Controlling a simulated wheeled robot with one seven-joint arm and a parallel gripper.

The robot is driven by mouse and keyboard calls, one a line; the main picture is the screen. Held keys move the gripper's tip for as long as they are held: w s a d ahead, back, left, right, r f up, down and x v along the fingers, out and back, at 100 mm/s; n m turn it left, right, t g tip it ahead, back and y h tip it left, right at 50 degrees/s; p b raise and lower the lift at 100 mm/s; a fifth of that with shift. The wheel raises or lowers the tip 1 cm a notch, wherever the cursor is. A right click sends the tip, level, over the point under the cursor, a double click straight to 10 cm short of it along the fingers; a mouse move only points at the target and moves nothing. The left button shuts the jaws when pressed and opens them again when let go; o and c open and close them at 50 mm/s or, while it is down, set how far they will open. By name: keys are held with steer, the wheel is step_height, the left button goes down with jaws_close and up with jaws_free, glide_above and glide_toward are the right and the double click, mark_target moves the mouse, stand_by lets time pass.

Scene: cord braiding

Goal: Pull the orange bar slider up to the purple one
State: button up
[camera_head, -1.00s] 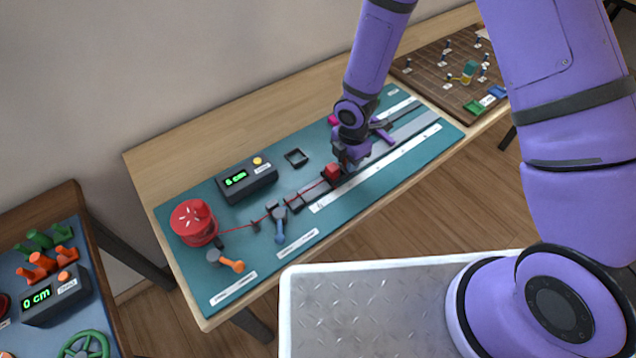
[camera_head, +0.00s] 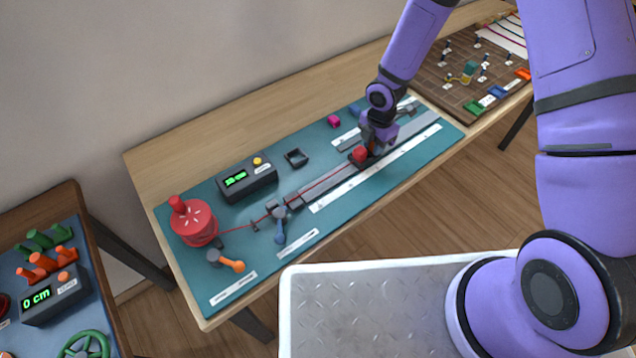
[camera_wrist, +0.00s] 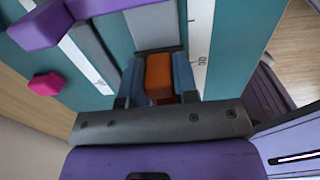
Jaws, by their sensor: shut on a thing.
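My gripper (camera_wrist: 158,80) is shut on the orange bar slider (camera_wrist: 160,75), which shows between the two blue-grey fingers in the wrist view. In the head view my gripper (camera_head: 372,140) is over the grey rail on the teal board, and it hides most of the slider. A red block (camera_head: 360,153) with the red cord running to it sits right at the gripper. A purple bar (camera_wrist: 40,27) crosses the upper left of the wrist view, ahead of the slider and apart from it. In the head view I cannot clearly separate the purple bar from my purple wrist.
The cord runs along the rail (camera_head: 320,190) to a red spool (camera_head: 194,222) at the left. A brown peg board (camera_head: 450,65) lies beyond.

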steer(key=shift+w+d, duration=0.7)
steer(key=shift+d, duration=0.25)
steer(key=shift+w+d, duration=0.65)
steer(key=shift+d, duration=0.3)
steer(key=o, duration=0.9)
steer(key=shift+c, duration=0.2)
steer(key=shift+r, duration=0.1)
step_height(320, 180, up, 7)
steer(key=shift+s, duration=0.1)
